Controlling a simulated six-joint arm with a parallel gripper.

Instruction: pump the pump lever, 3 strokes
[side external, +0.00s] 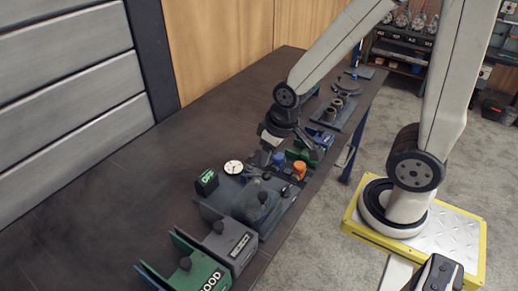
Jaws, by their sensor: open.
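A grey pump-like unit (225,207) sits on the dark bench, with a dark rounded body (259,203) on it. A small dark part at its right could be the pump lever, but it is too small to tell. My gripper (288,153) is open and points down above the far end of this unit, near a blue knob (279,159) and an orange knob (299,170). The fingertips are small and dark. I cannot tell whether they touch anything, and I see nothing held.
A white dial gauge (233,167) and a small box with a green display (207,182) stand beside the unit. Grey (232,243) and green (192,272) bins stand in front. A plate with several round fittings (337,112) lies behind. The bench's left side is clear.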

